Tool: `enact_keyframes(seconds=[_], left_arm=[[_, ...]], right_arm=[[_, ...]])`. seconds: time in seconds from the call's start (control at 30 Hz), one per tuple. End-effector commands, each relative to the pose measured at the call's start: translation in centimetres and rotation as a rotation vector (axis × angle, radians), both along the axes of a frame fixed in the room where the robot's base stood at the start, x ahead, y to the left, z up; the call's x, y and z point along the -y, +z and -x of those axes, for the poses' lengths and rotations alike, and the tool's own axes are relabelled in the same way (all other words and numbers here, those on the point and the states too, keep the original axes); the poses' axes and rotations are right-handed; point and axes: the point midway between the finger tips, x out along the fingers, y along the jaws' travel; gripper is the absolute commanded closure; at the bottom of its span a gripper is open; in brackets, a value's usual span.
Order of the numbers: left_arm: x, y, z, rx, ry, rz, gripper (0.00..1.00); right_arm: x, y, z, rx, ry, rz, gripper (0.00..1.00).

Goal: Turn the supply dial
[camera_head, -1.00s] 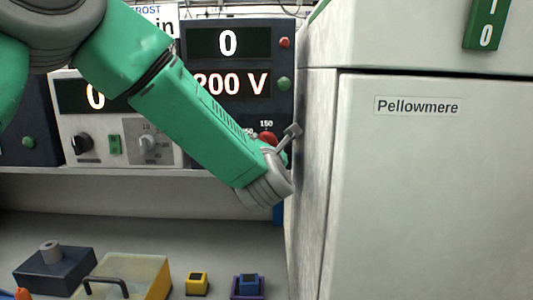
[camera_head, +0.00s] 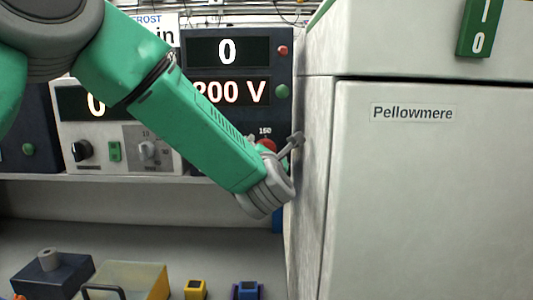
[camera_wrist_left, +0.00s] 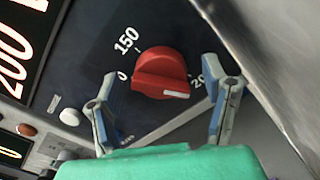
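The supply dial is a red knob (camera_wrist_left: 161,74) on the dark supply unit, with a white pointer mark and the labels 0, 150 and a partly hidden number beginning with 20. In the left wrist view it sits between and beyond the two fingers of my left gripper (camera_wrist_left: 165,108), which are spread open and apart from it. In the head view my left gripper (camera_head: 285,148) is mostly hidden behind my forearm, and only part of the red knob (camera_head: 267,145) shows. The supply's displays (camera_head: 228,70) read 0 and 200 V. My right gripper is not in view.
A large pale cabinet (camera_head: 420,200) labelled Pellowmere stands close on the right of my left gripper. A white instrument (camera_head: 120,140) with knobs is on the shelf to the left. Below are a yellow box (camera_head: 140,280), a dark block (camera_head: 50,275) and small yellow and blue pieces.

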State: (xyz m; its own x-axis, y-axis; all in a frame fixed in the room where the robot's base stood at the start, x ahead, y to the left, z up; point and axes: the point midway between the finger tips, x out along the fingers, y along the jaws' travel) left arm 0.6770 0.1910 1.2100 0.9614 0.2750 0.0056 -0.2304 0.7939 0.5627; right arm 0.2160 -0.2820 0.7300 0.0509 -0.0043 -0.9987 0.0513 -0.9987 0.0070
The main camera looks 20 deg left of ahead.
Motion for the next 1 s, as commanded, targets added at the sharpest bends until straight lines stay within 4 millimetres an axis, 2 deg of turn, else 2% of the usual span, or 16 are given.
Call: enact_keyframes(seconds=[0.13, 0.23, 0.7, 0.83, 1.0], left_arm=[[0.0, -0.2, 0.1, -0.003, 0.001, 0.000, 0.32], [0.3, -0.2, 1.0, -0.003, 0.000, 0.001, 0.32], [2.9, -0.2, 9.7, -0.002, -0.001, -0.001, 0.32], [3.3, -0.2, 10.9, -0.002, 0.000, -0.002, 0.32], [3.5, -0.2, 11.5, -0.001, 0.001, -0.001, 0.32]], right_arm=[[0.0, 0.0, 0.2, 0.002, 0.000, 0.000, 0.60], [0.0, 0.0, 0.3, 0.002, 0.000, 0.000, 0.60], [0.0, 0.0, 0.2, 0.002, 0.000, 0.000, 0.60], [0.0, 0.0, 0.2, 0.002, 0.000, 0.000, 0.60], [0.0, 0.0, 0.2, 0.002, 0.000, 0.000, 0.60]])
